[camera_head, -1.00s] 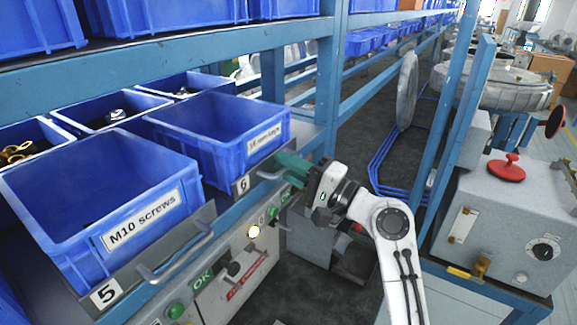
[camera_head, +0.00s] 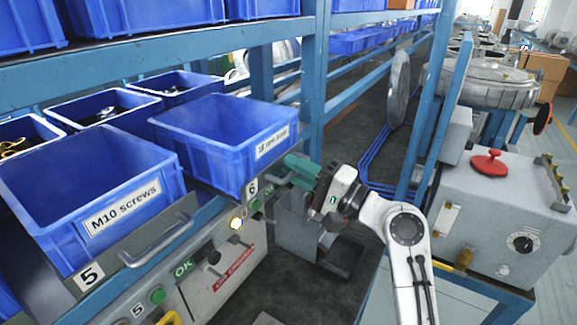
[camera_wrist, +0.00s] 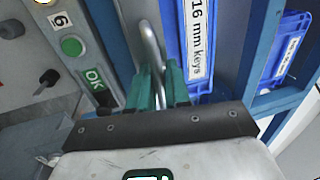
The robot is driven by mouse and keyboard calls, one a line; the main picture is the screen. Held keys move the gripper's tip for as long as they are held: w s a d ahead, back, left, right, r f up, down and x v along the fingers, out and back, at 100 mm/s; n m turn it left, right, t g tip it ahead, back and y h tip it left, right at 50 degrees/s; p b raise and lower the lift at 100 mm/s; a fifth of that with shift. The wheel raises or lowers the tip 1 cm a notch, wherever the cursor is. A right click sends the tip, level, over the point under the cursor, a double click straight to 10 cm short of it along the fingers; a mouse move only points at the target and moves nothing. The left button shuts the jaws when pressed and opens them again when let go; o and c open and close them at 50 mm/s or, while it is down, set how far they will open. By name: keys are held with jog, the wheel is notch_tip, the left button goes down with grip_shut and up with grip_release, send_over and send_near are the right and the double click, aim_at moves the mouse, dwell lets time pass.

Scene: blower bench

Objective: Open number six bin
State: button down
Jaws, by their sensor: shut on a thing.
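The number six bin (camera_head: 205,160) is a blue open-topped bin labelled "16 mm keys" in the wrist view (camera_wrist: 202,50). It sits on a drawer with a "6" plate (camera_head: 251,187), and its front stands out from the rack. My gripper (camera_head: 298,168) is at the drawer front, right of the plate. Its green fingers (camera_wrist: 158,88) are shut on the metal bar handle (camera_wrist: 150,45). In the head view the handle is mostly hidden by the fingers. The bin's inside looks empty as far as I see.
The number five bin (camera_head: 95,190), labelled "M10 screws", stands to the left with its own handle (camera_head: 160,243). A control panel (camera_head: 215,270) with buttons lies below. A blue rack post (camera_head: 314,90) rises just behind my gripper. A grey machine (camera_head: 495,215) stands at right.

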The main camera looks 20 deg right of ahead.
jog(key=r+v, duration=0.2)
jog(key=v, duration=0.9)
jog(key=shift+s+d, duration=0.4)
jog(key=shift+s, duration=0.05)
jog(key=c, duration=1.3)
grip_release()
jog(key=b+v, duration=0.2)
jog(key=v, duration=0.8)
jog(key=shift+s+d+f, duration=0.1)
jog(key=shift+s+d, duration=0.15)
jog(key=shift+s, duration=0.1)
